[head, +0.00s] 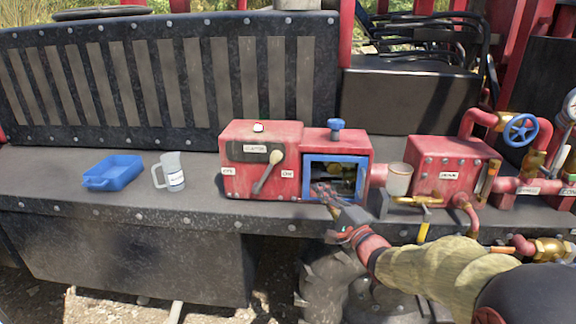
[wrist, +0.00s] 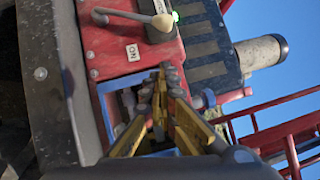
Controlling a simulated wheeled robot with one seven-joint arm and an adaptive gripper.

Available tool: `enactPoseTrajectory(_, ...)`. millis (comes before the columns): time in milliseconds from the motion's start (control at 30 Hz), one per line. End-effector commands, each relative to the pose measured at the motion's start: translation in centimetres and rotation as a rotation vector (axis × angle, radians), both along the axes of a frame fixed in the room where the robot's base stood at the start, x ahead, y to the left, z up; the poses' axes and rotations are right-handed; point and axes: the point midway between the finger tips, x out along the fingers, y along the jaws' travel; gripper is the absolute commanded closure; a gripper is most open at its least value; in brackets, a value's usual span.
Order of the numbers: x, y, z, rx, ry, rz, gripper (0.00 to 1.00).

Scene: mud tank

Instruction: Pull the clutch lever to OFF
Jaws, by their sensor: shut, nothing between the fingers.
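The clutch lever (head: 268,172) is a pale rod on the front of the red clutch box (head: 240,185). Its round cream knob (head: 277,157) is at the upper end, leaning right, toward the side of the ON label (head: 287,173). The OFF label (head: 228,171) is at the box's left. In the wrist view, the knob (wrist: 163,22) and lever show at the top, beyond the ON label (wrist: 132,52). My gripper (head: 322,190) is shut and empty, right of the lever and apart from it, in front of the blue-framed opening (head: 337,158). Its yellow-and-dark fingers show in the wrist view (wrist: 163,75).
A blue tray (head: 112,172) and a clear jug (head: 172,172) stand left of the box on the dark bench. A green lamp (wrist: 175,16) glows on the box.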

Motion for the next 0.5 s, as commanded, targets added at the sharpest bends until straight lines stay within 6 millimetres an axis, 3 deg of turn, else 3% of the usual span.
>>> enactPoseTrajectory(500, -0.03, 0.08, 0.22, 0.069, 0.031, 0.014, 1.00)
